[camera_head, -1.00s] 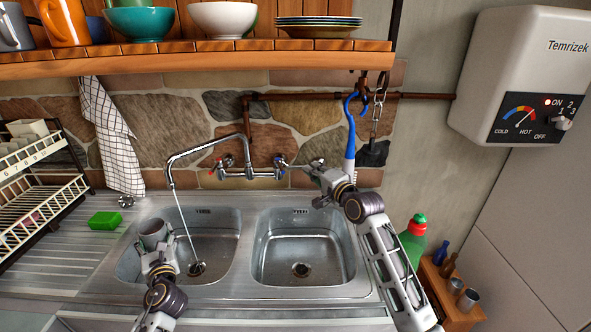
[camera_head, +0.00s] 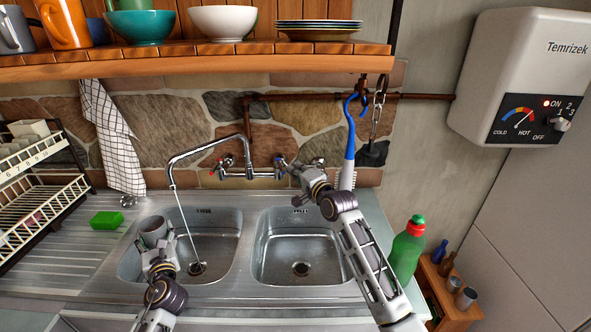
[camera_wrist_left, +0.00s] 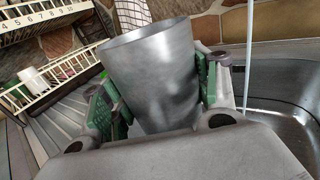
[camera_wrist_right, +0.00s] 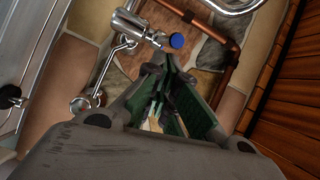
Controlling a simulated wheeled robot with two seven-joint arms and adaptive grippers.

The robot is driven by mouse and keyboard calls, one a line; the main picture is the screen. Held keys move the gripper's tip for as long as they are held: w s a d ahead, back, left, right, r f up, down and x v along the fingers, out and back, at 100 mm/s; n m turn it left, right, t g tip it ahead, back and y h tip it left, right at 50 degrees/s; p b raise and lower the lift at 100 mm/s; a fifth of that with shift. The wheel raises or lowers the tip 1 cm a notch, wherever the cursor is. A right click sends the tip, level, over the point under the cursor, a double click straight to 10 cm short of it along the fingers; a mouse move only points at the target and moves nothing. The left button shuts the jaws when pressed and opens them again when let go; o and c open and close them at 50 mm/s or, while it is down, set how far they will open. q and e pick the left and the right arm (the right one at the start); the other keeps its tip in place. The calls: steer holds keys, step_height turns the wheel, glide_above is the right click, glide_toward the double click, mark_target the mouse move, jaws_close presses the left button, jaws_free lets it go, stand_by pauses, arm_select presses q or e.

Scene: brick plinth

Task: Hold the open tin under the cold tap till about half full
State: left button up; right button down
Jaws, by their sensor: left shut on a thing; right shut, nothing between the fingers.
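My left gripper (camera_head: 157,257) is shut on the grey open tin (camera_head: 153,230), over the left basin. The tin also shows in the left wrist view (camera_wrist_left: 155,75), mouth up and slightly tilted; its inside is hidden. A thin water stream (camera_head: 185,222) falls from the spout (camera_head: 205,149) just right of the tin, into the basin and not into the tin. The tap has a red-marked knob (camera_head: 221,166) and a blue-marked cold knob (camera_head: 280,164). My right gripper (camera_head: 294,170) is shut and empty beside the cold knob. The blue cap (camera_wrist_right: 177,40) shows ahead of its fingers; I cannot tell whether they touch.
The right basin (camera_head: 300,262) is empty. A blue-handled brush (camera_head: 350,135) hangs behind my right arm. A green bottle (camera_head: 406,252) stands right of the sink, a green sponge (camera_head: 107,220) and dish rack (camera_head: 40,190) left. A shelf (camera_head: 200,62) overhangs the back.

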mark_target(152, 220)
arm_select(q)
steer(key=shift+r, duration=0.1)
stand_by(0.3)
steer(key=shift+r+p, duration=1)
steer(key=shift+p, duration=0.05)
steer(key=shift+r+p, duration=0.65)
arm_select(e)
steer(key=shift+s+a+r, duration=0.1)
steer(key=shift+s+a, duration=0.25)
steer(key=shift+a, duration=0.25)
steer(key=shift+s+a, duration=0.35)
steer(key=shift+a, duration=0.25)
arm_select(q)
steer(key=shift+d, duration=0.1)
arm_select(e)
steer(key=shift+d, duration=0.1)
